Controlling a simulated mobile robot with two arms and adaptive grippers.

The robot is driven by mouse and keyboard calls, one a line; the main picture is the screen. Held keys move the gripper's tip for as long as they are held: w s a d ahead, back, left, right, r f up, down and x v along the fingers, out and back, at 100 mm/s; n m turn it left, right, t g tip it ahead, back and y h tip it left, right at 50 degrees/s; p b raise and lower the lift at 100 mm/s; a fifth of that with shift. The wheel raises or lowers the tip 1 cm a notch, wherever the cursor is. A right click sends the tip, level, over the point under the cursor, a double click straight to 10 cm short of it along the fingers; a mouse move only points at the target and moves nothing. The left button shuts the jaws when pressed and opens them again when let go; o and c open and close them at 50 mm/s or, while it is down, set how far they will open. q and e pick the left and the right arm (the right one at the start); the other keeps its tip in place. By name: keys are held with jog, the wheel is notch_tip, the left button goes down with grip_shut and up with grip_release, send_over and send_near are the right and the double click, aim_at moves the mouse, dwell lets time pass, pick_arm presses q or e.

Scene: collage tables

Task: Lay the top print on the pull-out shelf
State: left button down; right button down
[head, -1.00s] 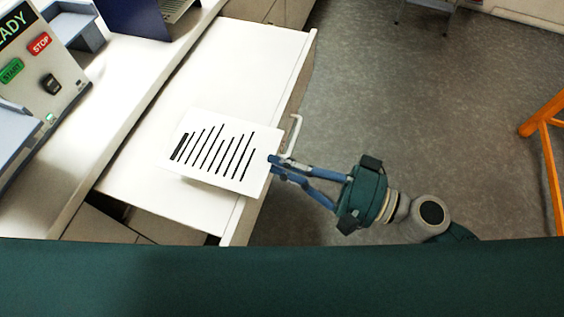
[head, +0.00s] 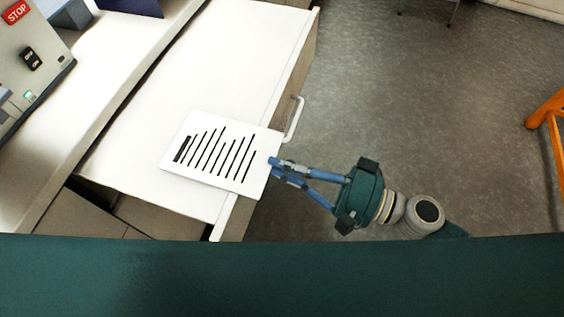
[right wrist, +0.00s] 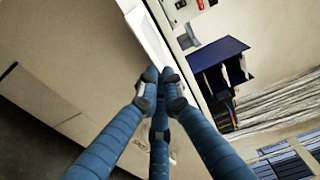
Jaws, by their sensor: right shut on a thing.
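The print (head: 213,176) is a white sheet with several black bars of differing length. It is over the near part of the white pull-out shelf (head: 215,65), with its right end at the shelf's front edge. I cannot tell whether it touches the shelf. My right gripper (head: 273,166) is shut on the print's right edge, coming from the front side of the shelf. In the right wrist view the blue fingers (right wrist: 160,76) are close together at the tips. My left gripper is not in view.
A handle (head: 293,120) sticks out from the shelf's front. A dark blue thing (head: 133,6) is at the back. Grey floor lies open at right, with an orange stand (head: 548,120) beyond.

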jog(key=c, duration=1.8)
grip_release()
jog(key=shift+c, duration=0.2)
jog(key=v, duration=1.2)
jog(key=shift+f, duration=0.1)
